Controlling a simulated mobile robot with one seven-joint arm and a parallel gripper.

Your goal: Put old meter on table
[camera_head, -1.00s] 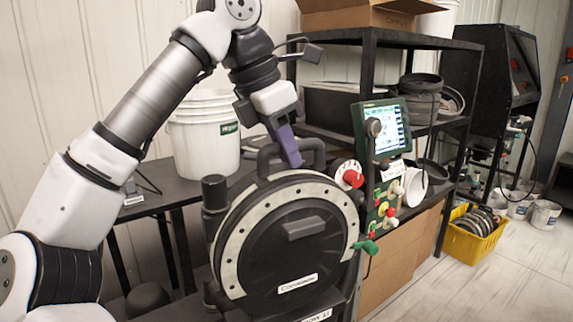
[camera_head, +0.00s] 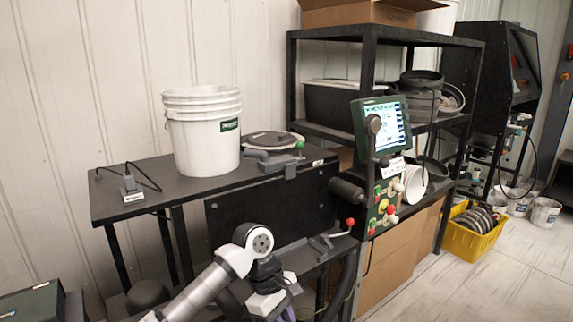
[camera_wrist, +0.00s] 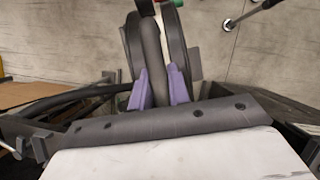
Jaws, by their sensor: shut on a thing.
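My gripper (camera_wrist: 159,90) has purple fingers, shut on the dark handle bar (camera_wrist: 150,50) of the old meter. The meter (camera_wrist: 181,50) is a dark round body seen nearly edge-on in the wrist view, hanging beyond the fingers. In the head view my gripper (camera_head: 284,312) is at the bottom edge, low in front of the machine, and the meter is out of frame. The black table (camera_head: 135,185) stands behind, against the wall. It bears a white bucket (camera_head: 203,150) and a flat round dark disc (camera_head: 272,139).
The machine's bare black plate (camera_head: 270,205) has a side cylinder (camera_head: 345,191) and red-knobbed lever (camera_head: 335,238). A control panel (camera_head: 382,128) stands to the right, before a shelf (camera_head: 370,45). A small device with a cable (camera_head: 131,186) is at the table's left.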

